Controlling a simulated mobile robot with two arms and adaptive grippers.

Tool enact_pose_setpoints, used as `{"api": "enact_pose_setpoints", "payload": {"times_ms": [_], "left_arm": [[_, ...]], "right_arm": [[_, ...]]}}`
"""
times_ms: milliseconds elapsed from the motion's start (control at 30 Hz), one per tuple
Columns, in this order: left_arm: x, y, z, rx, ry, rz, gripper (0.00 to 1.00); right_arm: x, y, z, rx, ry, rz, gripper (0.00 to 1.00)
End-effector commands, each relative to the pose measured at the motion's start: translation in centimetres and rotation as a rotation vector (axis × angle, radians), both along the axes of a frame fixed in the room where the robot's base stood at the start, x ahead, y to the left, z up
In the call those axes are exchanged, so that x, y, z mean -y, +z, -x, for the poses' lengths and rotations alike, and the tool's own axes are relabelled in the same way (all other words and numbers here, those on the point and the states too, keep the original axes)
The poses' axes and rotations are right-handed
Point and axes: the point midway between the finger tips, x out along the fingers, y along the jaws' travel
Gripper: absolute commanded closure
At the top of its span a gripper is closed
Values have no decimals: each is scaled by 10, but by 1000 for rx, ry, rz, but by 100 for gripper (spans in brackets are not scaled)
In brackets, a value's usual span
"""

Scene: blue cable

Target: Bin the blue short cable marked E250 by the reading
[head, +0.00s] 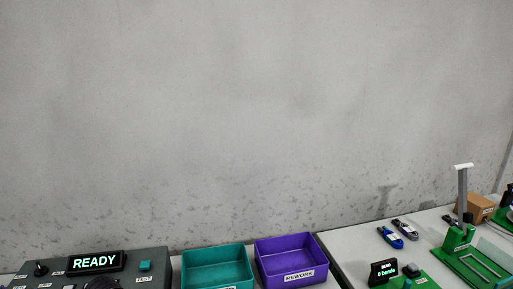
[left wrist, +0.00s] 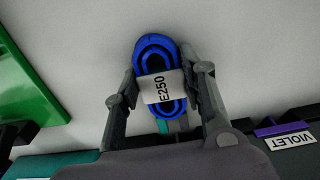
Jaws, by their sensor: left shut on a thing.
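The blue coiled cable (left wrist: 150,50) has a white band marked E250 (left wrist: 160,88) and shows in the left wrist view. My left gripper (left wrist: 166,72) is shut on it, with one finger on each side. The head view shows neither of my grippers. The tester there (head: 95,262) has a display reading READY and a teal button labelled TEST. A teal bin (head: 217,253) stands right of it, its label cut off. A purple bin (head: 292,245) beside that is labelled REWORK.
Another blue cable (head: 390,238) and a greyish cable (head: 405,229) lie on the right table. A small display (head: 384,273) there reads 0 bends. A green lever fixture (head: 460,235) and cardboard box (head: 478,207) stand farther right.

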Motion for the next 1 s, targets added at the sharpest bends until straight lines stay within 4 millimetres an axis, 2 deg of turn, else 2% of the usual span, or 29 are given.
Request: {"api": "enact_pose_setpoints", "payload": {"times_ms": [733,1000], "left_arm": [[0,57,-1,1,0,0,91],[0,60,0,1,0,0,91]], "right_arm": [[-1,31,0,0,0,-1,60],[-1,32,1,0,0,-1,60]]}}
